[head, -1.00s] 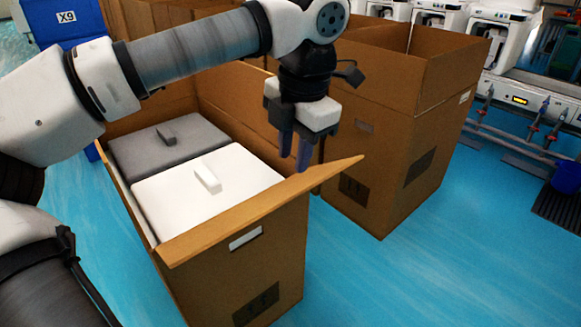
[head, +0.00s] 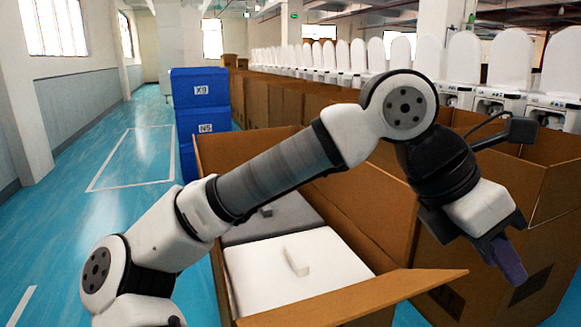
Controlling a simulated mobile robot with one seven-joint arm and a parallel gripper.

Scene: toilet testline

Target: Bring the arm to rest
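My arm stretches across the head view from the lower left, up to its wrist at the right. My gripper (head: 506,262) is at the right, pointing down and to the right. It is in front of the brown cardboard boxes, and nothing shows held in it. Its fingers overlap from this angle, so I cannot tell the gap between them. Below the arm stands an open cardboard box (head: 400,290) with its front flap folded out. Inside it lie a white block (head: 335,268) with a raised bar and a grey block (head: 300,215) behind it, partly hidden by my arm.
A second open cardboard box (head: 375,200) stands behind my gripper. Blue stacked crates (head: 200,92) stand at the back left. A long row of white toilets (head: 508,60) runs along the back right. Open blue floor (head: 130,215) lies at the left.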

